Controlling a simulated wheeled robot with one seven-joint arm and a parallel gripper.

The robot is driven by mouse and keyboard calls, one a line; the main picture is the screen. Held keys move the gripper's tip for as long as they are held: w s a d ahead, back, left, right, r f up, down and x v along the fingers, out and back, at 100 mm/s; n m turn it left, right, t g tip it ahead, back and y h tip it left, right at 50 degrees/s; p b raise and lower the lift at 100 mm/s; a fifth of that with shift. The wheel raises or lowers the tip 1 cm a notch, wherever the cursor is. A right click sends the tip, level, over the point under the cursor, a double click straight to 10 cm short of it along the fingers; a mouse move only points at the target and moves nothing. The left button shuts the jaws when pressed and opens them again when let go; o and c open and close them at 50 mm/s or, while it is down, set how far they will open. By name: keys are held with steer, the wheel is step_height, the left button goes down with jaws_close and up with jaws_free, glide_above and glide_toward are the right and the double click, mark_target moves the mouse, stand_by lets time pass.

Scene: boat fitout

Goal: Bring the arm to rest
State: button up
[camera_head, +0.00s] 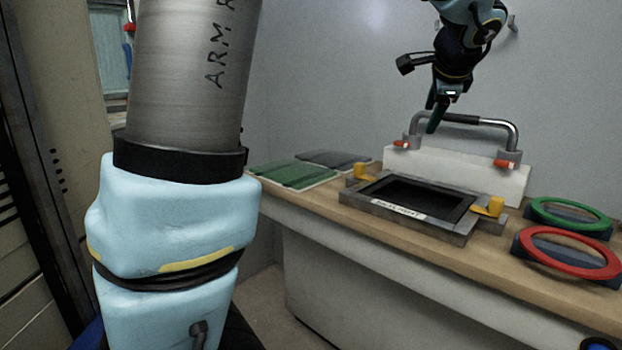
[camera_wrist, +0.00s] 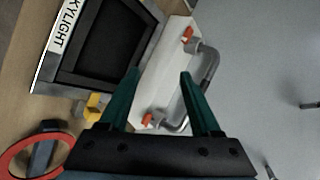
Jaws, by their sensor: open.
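My gripper (camera_head: 438,108) is in the air above the workbench, near the grey metal handle (camera_head: 470,119) at the back. In the wrist view, the two green fingers of my gripper (camera_wrist: 161,88) are spread apart with nothing between them. The handle (camera_wrist: 207,70) shows beyond and beside the fingertips; I cannot tell how far apart they are in depth. The handle stands on a white block (camera_head: 430,173) with orange-red clamps at its two feet.
A dark framed skylight (camera_head: 415,200) with yellow clips lies on the wooden bench (camera_head: 480,262). A grey wall (camera_head: 335,75) stands behind.

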steer(key=s+a+f+n+g+y+b, duration=0.15)
steer(key=a+f+n, duration=0.35)
steer(key=a+f, duration=0.5)
steer(key=s+a+f+n+g+b, duration=0.2)
steer(key=a+f+n+g+b, duration=0.15)
steer(key=a+f, duration=0.7)
steer(key=s+a+f+n+g+b, duration=0.2)
steer(key=s+a+f+n+b, duration=0.1)
steer(key=s+a+f+n, duration=0.9)
step_height(320, 180, up, 22)
steer(key=w+m+p, duration=0.1)
steer(key=p, duration=2.2)
steer(key=shift+w+d, duration=0.2)
steer(key=shift+d, duration=0.1)
steer(key=shift+m, duration=0.25)
